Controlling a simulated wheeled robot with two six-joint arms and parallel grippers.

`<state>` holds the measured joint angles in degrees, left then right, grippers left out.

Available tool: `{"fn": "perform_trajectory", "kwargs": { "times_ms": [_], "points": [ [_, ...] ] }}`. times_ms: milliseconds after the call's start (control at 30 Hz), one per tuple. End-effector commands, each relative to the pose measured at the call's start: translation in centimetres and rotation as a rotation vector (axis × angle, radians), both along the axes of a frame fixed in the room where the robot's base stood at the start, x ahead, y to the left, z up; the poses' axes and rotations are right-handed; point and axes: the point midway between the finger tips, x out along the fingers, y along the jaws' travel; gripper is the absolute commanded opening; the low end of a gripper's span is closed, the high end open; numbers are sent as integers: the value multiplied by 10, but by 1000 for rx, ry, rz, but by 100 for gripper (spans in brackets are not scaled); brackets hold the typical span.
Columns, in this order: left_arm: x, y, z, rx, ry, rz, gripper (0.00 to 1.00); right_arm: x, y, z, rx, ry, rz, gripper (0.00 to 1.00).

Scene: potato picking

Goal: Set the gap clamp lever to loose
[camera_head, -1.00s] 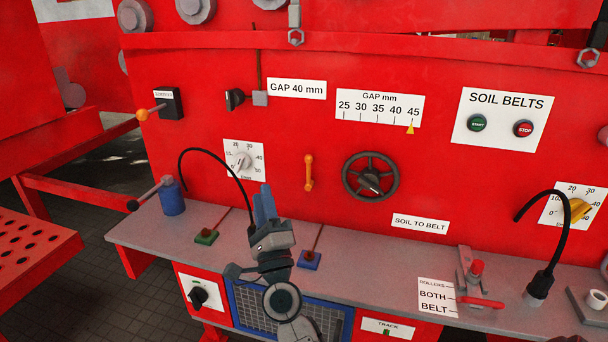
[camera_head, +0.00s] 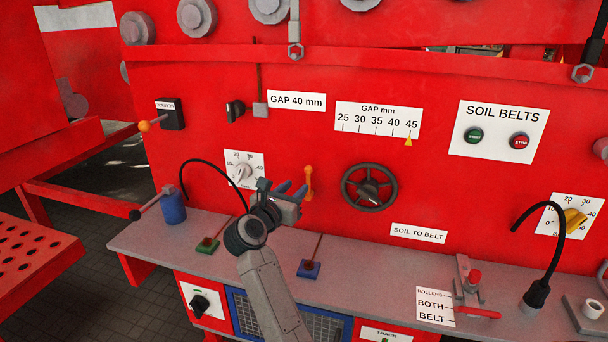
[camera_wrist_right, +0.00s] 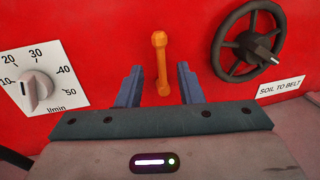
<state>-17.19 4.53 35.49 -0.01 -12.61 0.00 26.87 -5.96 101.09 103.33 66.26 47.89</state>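The gap clamp lever is the small orange lever (camera_head: 308,184) on the red panel, left of the handwheel. It stands about upright, with its round knob at the top. In the right wrist view the lever (camera_wrist_right: 161,65) shows between and beyond the two blue fingers. My right gripper (camera_head: 292,190) is open and empty just left of the lever in the head view, pointing toward the panel. In the wrist view its fingers (camera_wrist_right: 159,88) are spread, one on each side of the lever's lower part. Contact with the lever cannot be seen. My left gripper is not in view.
The dark handwheel (camera_head: 369,187) is close right of the lever. A flow dial (camera_head: 243,172) and a curved black hose (camera_head: 222,170) are to the left.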

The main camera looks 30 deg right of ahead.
Motion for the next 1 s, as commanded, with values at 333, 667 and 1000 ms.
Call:
{"fn": "perform_trajectory", "kwargs": {
  "times_ms": [333,667,1000],
  "points": [
    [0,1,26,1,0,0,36,25,-45,2,-2,2,-1,33],
    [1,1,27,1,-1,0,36,29,-52,0,0,0,0,33],
    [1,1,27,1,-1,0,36,28,-51,0,-1,0,0,0]
  ]
}}
